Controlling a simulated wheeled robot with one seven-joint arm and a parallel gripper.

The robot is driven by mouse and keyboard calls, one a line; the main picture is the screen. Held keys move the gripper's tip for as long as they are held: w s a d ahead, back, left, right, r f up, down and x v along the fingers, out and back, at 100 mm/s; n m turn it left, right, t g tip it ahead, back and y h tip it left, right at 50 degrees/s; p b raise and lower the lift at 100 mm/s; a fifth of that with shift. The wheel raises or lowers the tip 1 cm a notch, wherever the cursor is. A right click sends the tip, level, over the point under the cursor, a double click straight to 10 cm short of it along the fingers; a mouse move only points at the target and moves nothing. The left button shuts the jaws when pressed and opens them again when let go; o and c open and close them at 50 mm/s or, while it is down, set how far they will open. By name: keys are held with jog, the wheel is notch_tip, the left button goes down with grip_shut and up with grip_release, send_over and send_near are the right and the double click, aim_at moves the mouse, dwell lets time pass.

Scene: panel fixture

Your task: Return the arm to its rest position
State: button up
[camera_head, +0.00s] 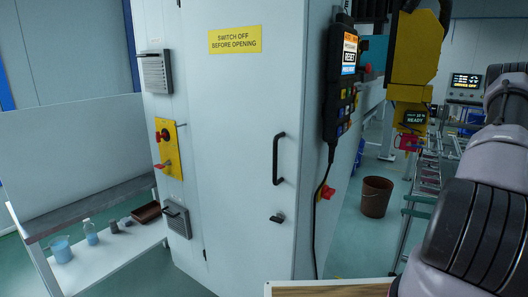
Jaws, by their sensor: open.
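My arm (473,226) shows at the right edge of the head view as thick pale pinkish links with black ribbed bands. It rises from the bottom right corner and is cut off by the frame. My gripper is outside the picture. No held thing can be seen.
A tall pale cabinet (230,130) with a black handle (278,158) fills the middle. A pendant (341,85) hangs at its right edge. A brown bucket (375,196) stands on the floor behind. A bench (95,208) with small containers is at left. Yellow machinery (419,48) is upper right.

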jog(key=s+a+r+n+g+h, duration=0.2)
jog(key=a+r+n+g+h, duration=0.15)
jog(key=a+r+n, duration=0.5)
jog(key=s+a+r+n+g+h, duration=0.15)
jog(key=a+r+n+g, duration=0.4)
jog(key=r+n, duration=0.55)
jog(key=s+a+r+n+t+h, duration=0.4)
jog(key=s+r+n, duration=0.1)
jog(key=r+n, duration=0.3)
jog(key=s+a+r+n+t+h, duration=0.4)
jog(key=s+r+n, duration=0.2)
jog(key=r+n, duration=0.2)
jog(key=shift+s+a+n, duration=0.15)
jog(key=shift+s+n, duration=0.1)
jog(key=shift+n, duration=0.2)
